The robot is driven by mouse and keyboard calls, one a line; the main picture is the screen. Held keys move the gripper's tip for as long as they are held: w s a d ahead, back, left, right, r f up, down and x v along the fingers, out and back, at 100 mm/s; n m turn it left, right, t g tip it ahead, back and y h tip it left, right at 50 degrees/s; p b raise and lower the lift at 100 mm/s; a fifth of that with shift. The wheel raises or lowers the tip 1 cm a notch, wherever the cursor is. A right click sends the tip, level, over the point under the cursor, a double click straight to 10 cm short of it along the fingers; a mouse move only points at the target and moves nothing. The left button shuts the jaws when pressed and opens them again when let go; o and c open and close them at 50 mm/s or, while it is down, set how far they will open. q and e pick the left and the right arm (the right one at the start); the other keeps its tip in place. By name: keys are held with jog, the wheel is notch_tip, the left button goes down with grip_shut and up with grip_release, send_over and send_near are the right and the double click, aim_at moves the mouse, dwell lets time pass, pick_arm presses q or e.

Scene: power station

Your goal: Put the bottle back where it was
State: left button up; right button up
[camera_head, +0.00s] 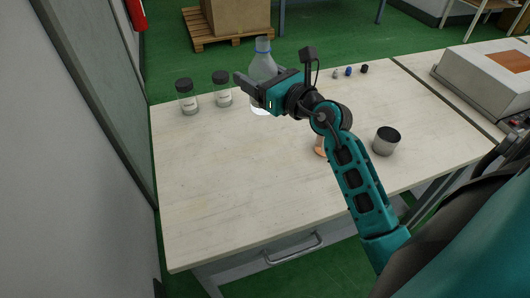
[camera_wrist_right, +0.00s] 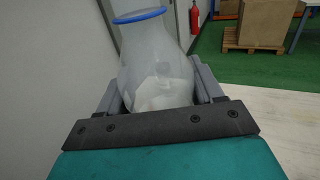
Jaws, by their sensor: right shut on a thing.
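My left gripper is not in view.
Two dark-capped jars (camera_head: 187,97) (camera_head: 222,89) stand left of the bottle on the light table (camera_head: 215,165). Small items (camera_head: 348,72) lie at the back. A grey device (camera_head: 485,75) is far right. The table's front left is clear.

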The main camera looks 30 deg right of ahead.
jog(key=shift+d+f, duration=0.25)
notch_tip(320, 180, down, 6)
jog(key=shift+f+b, duration=0.15)
jog(key=shift+b, duration=1.05)
notch_tip(320, 180, down, 13)
jog(key=b, duration=0.9)
jog(key=shift+f+b, duration=0.15)
jog(key=shift+b, duration=0.25)
jog(key=shift+f, duration=0.15)
jog(key=o, duration=1.2)
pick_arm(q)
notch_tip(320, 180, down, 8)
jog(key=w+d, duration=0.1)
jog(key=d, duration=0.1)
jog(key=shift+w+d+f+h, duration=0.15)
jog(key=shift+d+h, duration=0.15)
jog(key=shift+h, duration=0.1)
